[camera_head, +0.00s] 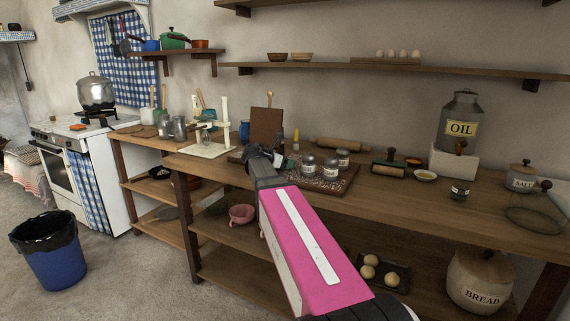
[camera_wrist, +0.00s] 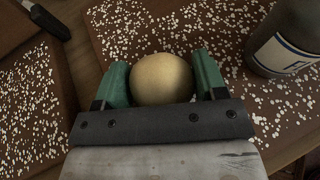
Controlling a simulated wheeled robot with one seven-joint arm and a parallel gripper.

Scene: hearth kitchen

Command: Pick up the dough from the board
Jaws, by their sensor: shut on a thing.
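The dough (camera_wrist: 162,79) is a pale round ball in the wrist view. My gripper (camera_wrist: 163,82) is shut on it, with one green finger on each side. The board (camera_wrist: 125,32), brown and speckled with white flour, lies under the dough in the wrist view. I cannot tell whether the dough touches the board or hangs just above it. In the head view, my gripper (camera_head: 279,160) is over the board (camera_head: 330,186), beside the jars, and the dough is hidden there.
Labelled jars (camera_head: 309,166) stand on the board close to my gripper; one jar (camera_wrist: 289,42) is at the right in the wrist view. A rolling pin (camera_head: 340,145) lies behind. An oil can (camera_head: 461,120) stands at the right. The counter front right (camera_head: 430,210) is clear.

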